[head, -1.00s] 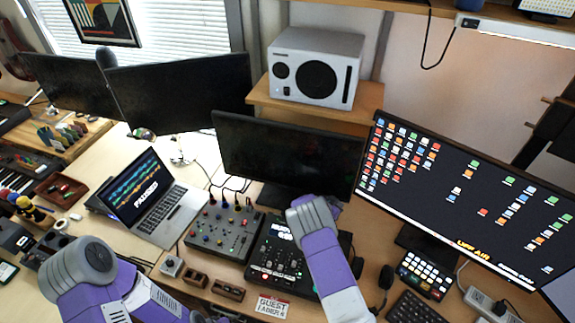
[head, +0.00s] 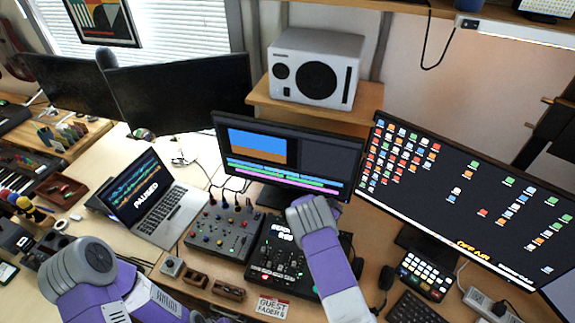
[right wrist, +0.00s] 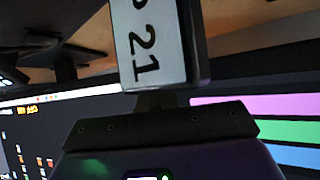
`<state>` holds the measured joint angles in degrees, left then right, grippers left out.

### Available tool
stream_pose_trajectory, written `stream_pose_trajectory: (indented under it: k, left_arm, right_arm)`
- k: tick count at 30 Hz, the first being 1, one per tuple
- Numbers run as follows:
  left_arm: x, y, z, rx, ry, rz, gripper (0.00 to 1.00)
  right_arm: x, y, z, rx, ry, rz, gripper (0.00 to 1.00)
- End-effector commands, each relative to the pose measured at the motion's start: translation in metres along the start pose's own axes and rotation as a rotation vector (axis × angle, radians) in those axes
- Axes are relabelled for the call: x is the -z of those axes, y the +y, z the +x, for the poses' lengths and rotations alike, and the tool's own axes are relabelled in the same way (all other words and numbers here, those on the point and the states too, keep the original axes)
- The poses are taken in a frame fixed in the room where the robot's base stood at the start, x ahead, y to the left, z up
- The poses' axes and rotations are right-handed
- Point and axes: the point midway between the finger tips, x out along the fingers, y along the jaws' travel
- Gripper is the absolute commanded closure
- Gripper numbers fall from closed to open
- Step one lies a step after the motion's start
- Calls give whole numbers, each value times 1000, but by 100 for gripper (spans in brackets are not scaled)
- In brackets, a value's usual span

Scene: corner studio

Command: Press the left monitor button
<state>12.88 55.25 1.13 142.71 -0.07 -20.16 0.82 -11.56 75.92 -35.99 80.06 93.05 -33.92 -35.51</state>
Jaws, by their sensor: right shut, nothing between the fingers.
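The monitor (head: 288,158) in the middle of the desk is lit and shows a video-editing picture with coloured tracks. Its button is not visible; my right arm covers part of its lower edge. My right gripper (right wrist: 160,45) is shut and empty, close to a monitor's lower edge; coloured bars of a lit screen show beside it in the right wrist view. In the head view my right wrist hides most of this gripper. My left arm is at the lower left of the head view, and its gripper is not in view.
A wide monitor (head: 470,205) with many icons stands to the right. Two dark monitors (head: 180,92) stand at the left. A laptop (head: 148,200), a mixer (head: 223,230) and a black control panel (head: 275,262) crowd the desk. A speaker (head: 315,68) sits on a shelf above.

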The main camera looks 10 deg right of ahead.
Motion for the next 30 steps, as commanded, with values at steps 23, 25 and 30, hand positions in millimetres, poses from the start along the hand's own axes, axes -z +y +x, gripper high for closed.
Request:
stream_pose_trajectory:
  k: [23, 25, 30]
  left_arm:
    - [-1, 5, -14, 0, 0, 0, 57]
    - [-1, 5, -14, 0, 0, 0, 57]
    - [-1, 5, -14, 0, 0, 0, 57]
  right_arm:
    - [-29, 29, -40, 0, -1, -1, 100]
    - [-30, 30, -42, -1, 0, -1, 100]
    - [-30, 31, -42, 0, 0, 0, 100]
